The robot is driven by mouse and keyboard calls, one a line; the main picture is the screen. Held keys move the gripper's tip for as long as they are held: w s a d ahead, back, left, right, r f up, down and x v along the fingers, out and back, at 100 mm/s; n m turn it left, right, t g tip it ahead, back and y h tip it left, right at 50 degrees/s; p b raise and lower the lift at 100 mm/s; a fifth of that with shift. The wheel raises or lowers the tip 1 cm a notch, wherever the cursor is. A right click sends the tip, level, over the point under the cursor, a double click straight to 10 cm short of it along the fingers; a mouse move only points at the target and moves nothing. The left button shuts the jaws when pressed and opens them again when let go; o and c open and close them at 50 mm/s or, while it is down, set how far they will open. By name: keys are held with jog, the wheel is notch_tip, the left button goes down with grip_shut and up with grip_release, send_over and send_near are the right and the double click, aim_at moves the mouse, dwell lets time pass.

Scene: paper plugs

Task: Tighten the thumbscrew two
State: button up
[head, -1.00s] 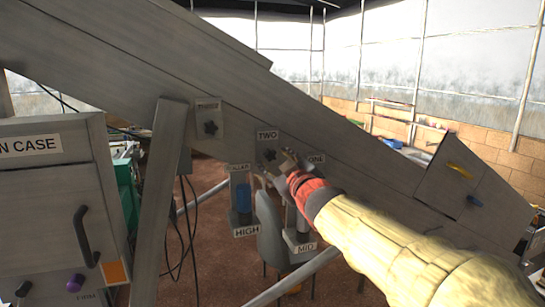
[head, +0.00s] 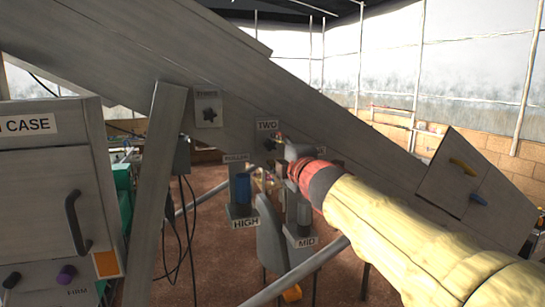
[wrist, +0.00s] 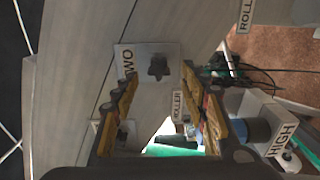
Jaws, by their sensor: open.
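Thumbscrew two is a dark star-shaped knob (wrist: 158,66) on a light plate labelled TWO, fixed to the sloping grey beam. In the wrist view it shows just beyond and between my fingertips. My gripper (wrist: 161,78) is open and empty, one finger to each side of the knob's line, with no contact visible. In the head view, the knob (head: 269,145) sits under its TWO label, partly hidden by my gripper (head: 281,140), which comes in from the right. The label to the right of TWO is mostly covered by my gripper.
Another star knob on a plate (head: 208,115) sits up the beam to the left. Below are a blue cylinder (head: 243,187) above the HIGH label and a post labelled MID (head: 304,241). A grey case (head: 60,185) with a handle stands at left. A slanted brace (head: 163,190) crosses nearby.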

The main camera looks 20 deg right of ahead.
aim_at(271, 146)
jog(key=shift+r, duration=0.1)
jog(key=shift+w, duration=0.1)
dwell(0.3)
jog(key=shift+w+a, duration=0.1)
jog(key=shift+w, duration=1.8)
jog(key=shift+c, duration=0.4)
jog(key=c, duration=1.1)
jog(key=shift+o, duration=0.2)
